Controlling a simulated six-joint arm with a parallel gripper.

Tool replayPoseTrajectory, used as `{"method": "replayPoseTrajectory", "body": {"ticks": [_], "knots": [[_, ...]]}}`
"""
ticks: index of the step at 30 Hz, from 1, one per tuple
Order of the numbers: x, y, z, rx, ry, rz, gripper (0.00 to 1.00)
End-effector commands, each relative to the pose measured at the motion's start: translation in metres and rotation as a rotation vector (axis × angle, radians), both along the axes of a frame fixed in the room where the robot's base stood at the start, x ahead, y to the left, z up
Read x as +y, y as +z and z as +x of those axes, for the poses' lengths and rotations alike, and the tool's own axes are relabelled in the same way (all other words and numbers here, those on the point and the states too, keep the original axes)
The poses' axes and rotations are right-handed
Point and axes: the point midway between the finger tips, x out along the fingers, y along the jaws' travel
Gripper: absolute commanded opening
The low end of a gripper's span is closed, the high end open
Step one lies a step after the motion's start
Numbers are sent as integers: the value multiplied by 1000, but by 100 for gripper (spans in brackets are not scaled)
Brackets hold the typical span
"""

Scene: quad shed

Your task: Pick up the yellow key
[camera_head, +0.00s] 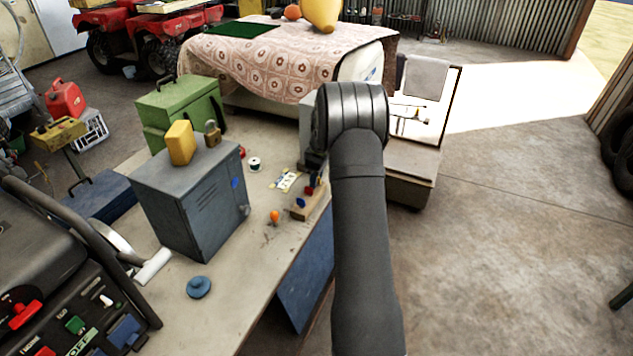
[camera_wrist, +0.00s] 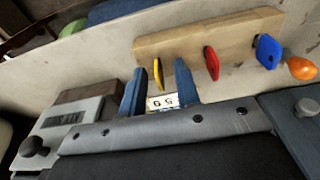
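The yellow key (camera_wrist: 158,73) stands at the left part of a wooden key block (camera_wrist: 222,36) in the wrist view. A red key (camera_wrist: 211,63) and a blue key (camera_wrist: 267,51) stand to its right on the same block. My gripper (camera_wrist: 158,84) is open, its two blue fingers on either side of the yellow key, with gaps visible. I cannot tell whether the fingertips reach the key's depth. In the head view the block (camera_head: 312,212) shows beside my arm with the red and blue keys; the yellow key and my fingers are not discernible there.
An orange-handled item (camera_head: 274,216) lies near the block on the workbench. A grey cabinet (camera_head: 190,200) with a padlock (camera_head: 212,134) and yellow block (camera_head: 180,143) on top stands left. A green toolbox (camera_head: 182,108) is behind it. Open concrete floor lies right.

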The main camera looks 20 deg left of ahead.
Motion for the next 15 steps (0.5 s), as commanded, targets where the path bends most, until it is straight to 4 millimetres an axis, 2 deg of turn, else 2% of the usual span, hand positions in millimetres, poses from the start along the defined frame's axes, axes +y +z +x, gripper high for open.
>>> {"method": "replayPoseTrajectory", "body": {"ticks": [4,8,15], "knots": [[0,1,0,0,0,0,28],[0,1,0,0,0,0,2],[0,1,0,0,0,0,0]]}}
